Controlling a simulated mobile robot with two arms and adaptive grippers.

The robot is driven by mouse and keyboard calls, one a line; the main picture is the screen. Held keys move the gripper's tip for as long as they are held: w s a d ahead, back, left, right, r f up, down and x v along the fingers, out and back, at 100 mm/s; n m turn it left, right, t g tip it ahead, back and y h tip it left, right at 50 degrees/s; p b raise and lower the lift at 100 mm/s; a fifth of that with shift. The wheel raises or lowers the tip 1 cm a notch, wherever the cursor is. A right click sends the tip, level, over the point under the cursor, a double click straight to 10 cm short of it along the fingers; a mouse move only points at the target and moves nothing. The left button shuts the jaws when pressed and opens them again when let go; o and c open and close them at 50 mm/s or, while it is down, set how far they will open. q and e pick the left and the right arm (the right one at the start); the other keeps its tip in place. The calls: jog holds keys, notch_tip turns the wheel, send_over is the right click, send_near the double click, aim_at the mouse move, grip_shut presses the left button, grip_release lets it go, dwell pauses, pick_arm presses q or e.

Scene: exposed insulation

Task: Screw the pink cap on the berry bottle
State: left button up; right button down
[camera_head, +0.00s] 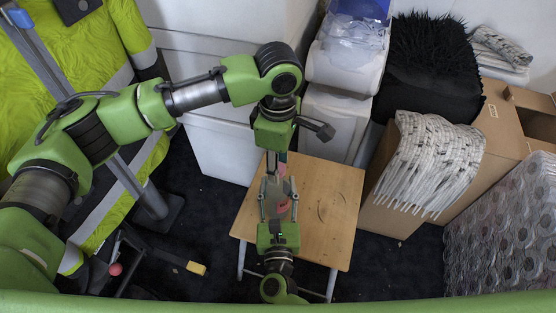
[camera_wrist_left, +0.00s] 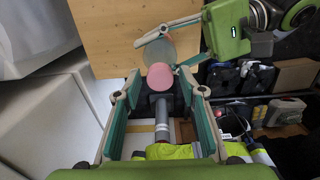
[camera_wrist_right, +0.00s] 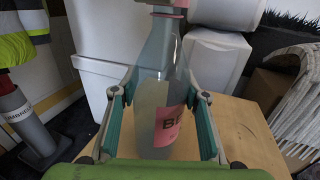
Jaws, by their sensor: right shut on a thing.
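The berry bottle (camera_wrist_right: 155,105) is clear grey-green with a pink label, and stands upright between the fingers of my right gripper (camera_wrist_right: 160,98). That gripper is shut on the bottle's body over the small table, as the head view shows (camera_head: 279,204). The round pink cap (camera_wrist_left: 160,77) is at the top of the bottle; I cannot tell how tightly it sits. My left gripper (camera_head: 276,167) points down from above. In the left wrist view its fingers are spread on both sides of the cap, with gaps.
The wooden table (camera_head: 335,185) is bare on its right part. White cabinets (camera_head: 220,140) stand behind it. A cardboard box draped with a white striped cloth (camera_head: 430,160) is close on the right. Hi-vis clothing (camera_head: 50,85) is on the left.

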pick_arm(q)
grip_shut()
